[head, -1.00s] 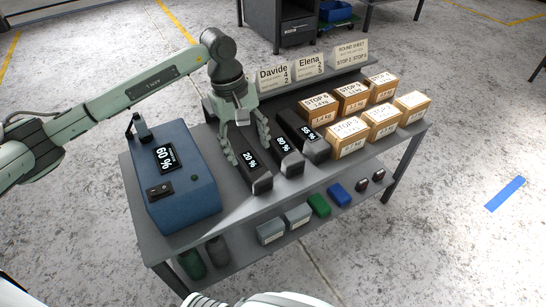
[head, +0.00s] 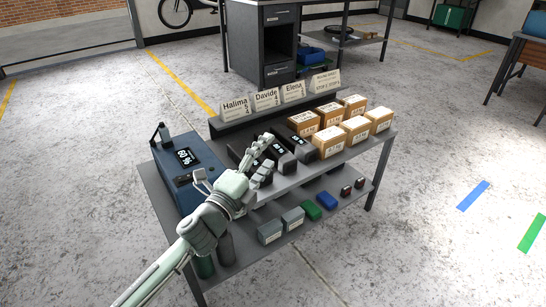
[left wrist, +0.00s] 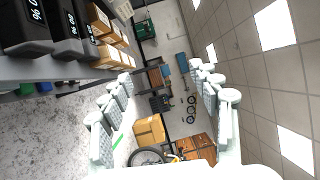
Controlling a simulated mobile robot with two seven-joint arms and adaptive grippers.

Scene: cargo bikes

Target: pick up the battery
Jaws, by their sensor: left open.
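Three dark batteries with lit percentage displays lie side by side on the top shelf of a grey bench. The right one (head: 304,154) and the middle one (head: 285,161) show well in the head view; the left one is partly hidden behind my left gripper. My left gripper (head: 265,160) is open, its fingers in front of and over the left battery. In the left wrist view, the spread fingers (left wrist: 165,115) have nothing between them. There the batteries (left wrist: 22,30) stand at the upper left, outside the fingers. My right gripper is not in view.
A blue box (head: 200,186) with a 60 % display stands left of the batteries. Several cardboard parcels (head: 328,146) stand to the right, and name cards (head: 266,99) behind. The lower shelf holds small boxes (head: 293,218). Floor in front is clear.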

